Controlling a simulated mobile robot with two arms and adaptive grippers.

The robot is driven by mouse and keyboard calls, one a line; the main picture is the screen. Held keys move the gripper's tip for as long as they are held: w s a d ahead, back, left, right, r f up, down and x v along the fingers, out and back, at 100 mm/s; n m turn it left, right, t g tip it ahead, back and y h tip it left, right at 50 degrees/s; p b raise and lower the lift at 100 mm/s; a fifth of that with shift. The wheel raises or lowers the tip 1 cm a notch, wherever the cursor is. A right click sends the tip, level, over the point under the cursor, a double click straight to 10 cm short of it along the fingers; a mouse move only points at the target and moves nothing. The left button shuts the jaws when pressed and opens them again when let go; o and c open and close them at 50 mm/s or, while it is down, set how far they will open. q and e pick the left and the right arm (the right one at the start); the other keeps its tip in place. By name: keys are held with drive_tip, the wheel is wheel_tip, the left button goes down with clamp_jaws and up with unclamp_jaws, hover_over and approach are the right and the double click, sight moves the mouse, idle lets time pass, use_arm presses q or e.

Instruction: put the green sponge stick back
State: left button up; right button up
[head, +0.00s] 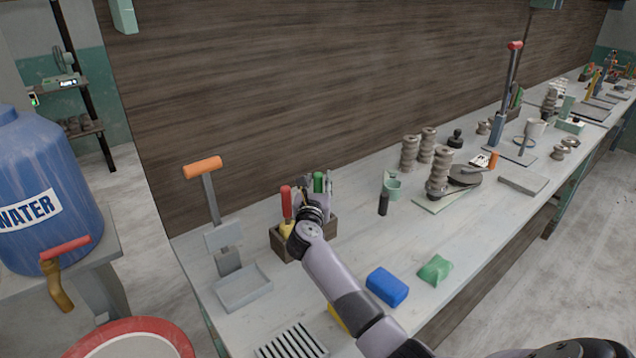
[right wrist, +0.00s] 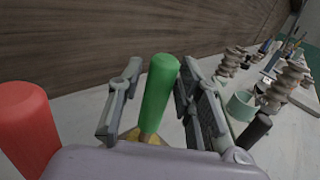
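The green sponge stick (head: 319,182) stands with its green handle up among other tools at the wooden tool box (head: 332,229). In the right wrist view its handle (right wrist: 159,90) is upright between the two fingers of my right gripper (right wrist: 163,98). The fingers are apart, with gaps beside the handle. A yellowish piece shows below the handle, but its lower end is mostly hidden. In the head view my right gripper (head: 314,208) is over the box and hides part of it. My left gripper is not in view.
A red-handled tool (head: 286,203) stands close beside my gripper. A blue block (head: 387,286) and a green lump (head: 435,270) lie to the right on the table. An orange-handled press (head: 203,169) stands left.

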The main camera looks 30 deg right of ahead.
drive_tip(key=shift+o, duration=0.4)
drive_tip(key=shift+r, duration=0.25)
drive_tip(key=b+v, duration=0.1)
drive_tip(key=v, duration=1.1)
drive_tip(key=shift+f, duration=0.15)
